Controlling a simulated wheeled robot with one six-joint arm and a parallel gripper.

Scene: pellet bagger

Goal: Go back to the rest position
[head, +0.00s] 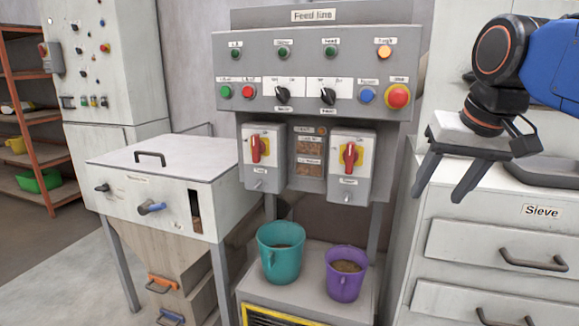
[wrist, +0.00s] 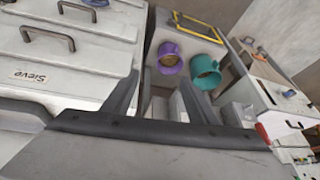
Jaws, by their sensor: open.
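My gripper (head: 446,182) is open and empty, held up at the right in front of the white sieve cabinet (head: 478,240). Its two dark fingers point down and left, apart from everything I can see. In the wrist view the open fingers (wrist: 160,100) frame part of the feed line stand, with the purple jug (wrist: 170,58) and the teal jug (wrist: 205,72) beyond them.
The feed line panel (head: 318,70) carries buttons, black knobs and two red rotary switches (head: 258,149). A white hopper with a lid (head: 160,165) stands left. A dark tray (head: 558,170) lies on the sieve cabinet near my gripper. Orange shelving (head: 40,130) is far left; floor is clear there.

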